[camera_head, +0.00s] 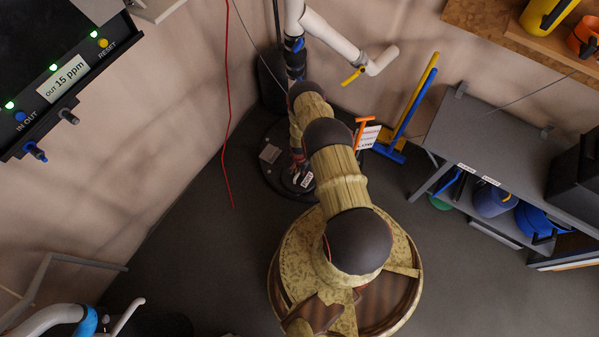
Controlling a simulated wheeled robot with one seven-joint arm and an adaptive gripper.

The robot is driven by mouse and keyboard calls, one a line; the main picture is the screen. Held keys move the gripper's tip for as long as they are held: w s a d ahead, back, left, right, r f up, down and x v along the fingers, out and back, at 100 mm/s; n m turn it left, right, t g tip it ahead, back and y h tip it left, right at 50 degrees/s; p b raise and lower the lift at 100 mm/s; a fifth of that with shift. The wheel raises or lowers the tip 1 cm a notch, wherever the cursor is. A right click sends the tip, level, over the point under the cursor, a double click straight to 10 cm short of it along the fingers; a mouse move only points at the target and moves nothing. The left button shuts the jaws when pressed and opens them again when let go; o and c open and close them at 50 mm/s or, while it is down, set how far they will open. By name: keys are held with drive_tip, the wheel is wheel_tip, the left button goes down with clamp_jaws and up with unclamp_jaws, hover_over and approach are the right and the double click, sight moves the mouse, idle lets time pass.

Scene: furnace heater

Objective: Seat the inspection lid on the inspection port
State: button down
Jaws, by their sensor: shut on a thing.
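My arm, pale with dark joint caps, reaches up the middle of the head view and bends down at its far end. My gripper (298,163) shows only in part there, small and dark with touches of red, beside and behind my forearm. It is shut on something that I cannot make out. A small white label (306,180) shows just below it. I cannot pick out the inspection lid or the inspection port for certain. My own arm hides part of the area around the gripper.
A white jointed pipe (335,38) with a yellow handle stands behind the gripper. A red cable (225,120) hangs at the left wall. A grey shelf (500,140) is farther right.

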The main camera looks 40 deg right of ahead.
drive_tip(key=shift+f, duration=0.1)
drive_tip(key=c, duration=1.8)
unclamp_jaws()
wheel_tip(320, 180, up, 12)
